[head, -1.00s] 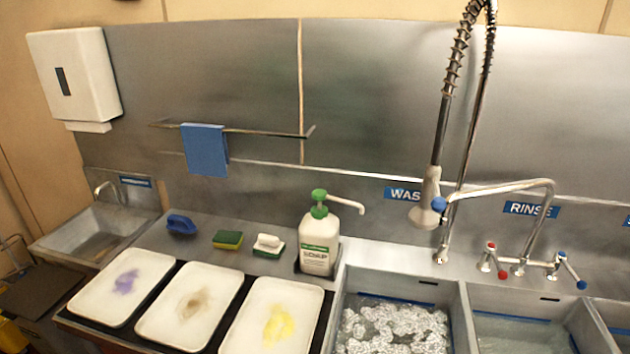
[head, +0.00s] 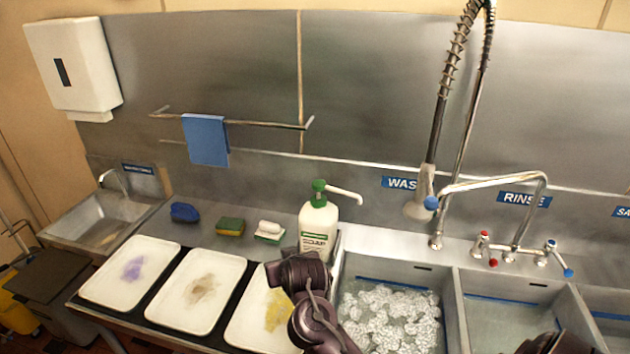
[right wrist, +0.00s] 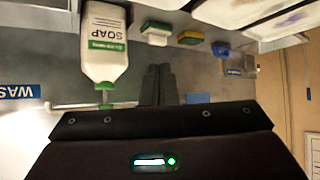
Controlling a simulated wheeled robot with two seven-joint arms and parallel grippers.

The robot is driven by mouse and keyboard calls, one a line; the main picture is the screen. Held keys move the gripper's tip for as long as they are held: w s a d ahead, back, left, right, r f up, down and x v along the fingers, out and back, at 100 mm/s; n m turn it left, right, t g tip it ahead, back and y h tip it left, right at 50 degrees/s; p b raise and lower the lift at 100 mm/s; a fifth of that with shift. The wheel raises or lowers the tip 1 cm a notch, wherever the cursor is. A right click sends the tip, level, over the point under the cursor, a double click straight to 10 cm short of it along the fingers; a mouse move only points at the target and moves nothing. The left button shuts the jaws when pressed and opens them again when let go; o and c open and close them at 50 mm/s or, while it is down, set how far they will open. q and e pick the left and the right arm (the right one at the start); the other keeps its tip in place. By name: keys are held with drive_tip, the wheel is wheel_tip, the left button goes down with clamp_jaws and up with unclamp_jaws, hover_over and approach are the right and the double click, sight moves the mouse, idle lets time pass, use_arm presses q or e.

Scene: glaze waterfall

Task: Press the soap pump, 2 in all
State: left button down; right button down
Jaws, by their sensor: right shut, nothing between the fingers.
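The white soap bottle (head: 317,222), with a green collar and green pump head (head: 319,187), stands upright on the counter left of the wash basin. Its white spout points right. My right gripper (right wrist: 159,72) is shut and empty. In the head view my right arm is in front of the bottle's lower part and hides it. The right wrist view is upside down; there the soap bottle (right wrist: 104,45) is left of the fingers, apart from them, with its green pump (right wrist: 103,97) near the gripper body's edge. My left gripper is not in view.
Three white trays with purple (head: 108,292), brown (head: 167,307) and yellow (head: 243,318) stains lie at the front left. Sponges (head: 230,227) and a blue brush (head: 184,212) sit behind. A sprayer (head: 420,197) hangs over the foamy wash basin (head: 390,318).

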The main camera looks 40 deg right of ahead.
drive_tip(key=w+d+r+m+h, duration=0.6)
drive_tip(key=w+d+r+h, duration=0.2)
drive_tip(key=w+d+r, duration=0.2)
wheel_tip(320, 180, up, 3)
drive_tip(key=shift+w+d+f+h, duration=0.2)
drive_tip(key=shift+d+h, duration=0.1)
drive_tip(key=shift+d, duration=0.65)
